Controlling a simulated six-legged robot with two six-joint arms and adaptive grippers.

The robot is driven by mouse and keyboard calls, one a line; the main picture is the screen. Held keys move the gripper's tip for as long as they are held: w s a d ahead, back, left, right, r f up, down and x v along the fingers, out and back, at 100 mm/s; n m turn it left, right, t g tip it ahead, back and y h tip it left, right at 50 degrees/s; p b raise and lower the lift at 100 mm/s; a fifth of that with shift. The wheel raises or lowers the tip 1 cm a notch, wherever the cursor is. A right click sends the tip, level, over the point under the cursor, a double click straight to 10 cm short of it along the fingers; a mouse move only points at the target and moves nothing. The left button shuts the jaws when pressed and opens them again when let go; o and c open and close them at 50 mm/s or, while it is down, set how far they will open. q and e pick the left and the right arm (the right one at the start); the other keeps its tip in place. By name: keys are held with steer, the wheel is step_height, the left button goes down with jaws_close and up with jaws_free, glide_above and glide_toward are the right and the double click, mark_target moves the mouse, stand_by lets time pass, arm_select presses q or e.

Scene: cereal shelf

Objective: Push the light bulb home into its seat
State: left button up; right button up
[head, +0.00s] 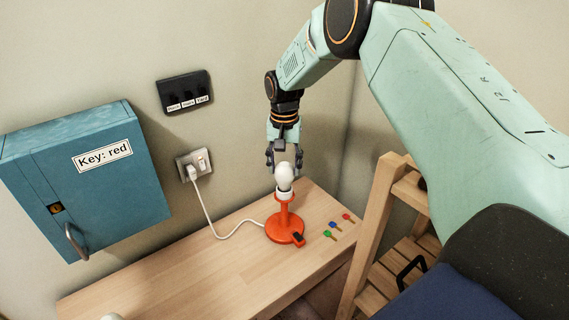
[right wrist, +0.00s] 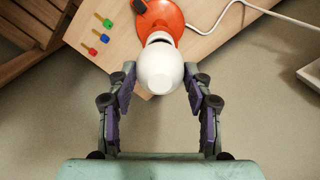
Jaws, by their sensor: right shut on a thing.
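The white light bulb (head: 284,176) stands upright at the top of the orange lamp stand (head: 285,228), with its base at the white socket (head: 284,195). Whether it is fully seated cannot be told. My right gripper (head: 284,163) comes down from above and is shut on the bulb. In the right wrist view the bulb (right wrist: 160,68) lies between the two fingers (right wrist: 160,85), with the orange base (right wrist: 158,17) beyond it. My left gripper is not in view.
The lamp stands on a wooden table (head: 225,264). Green, blue and red keys (head: 335,224) lie right of it. A white cord (head: 215,225) runs to a wall outlet (head: 193,165). A blue key cabinet (head: 85,180) hangs at left; a wooden rack (head: 373,235) stands at right.

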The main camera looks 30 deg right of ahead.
steer(key=shift+f, duration=0.15)
steer(key=o, duration=1.5)
step_height(320, 180, up, 12)
steer(key=shift+r, duration=0.1)
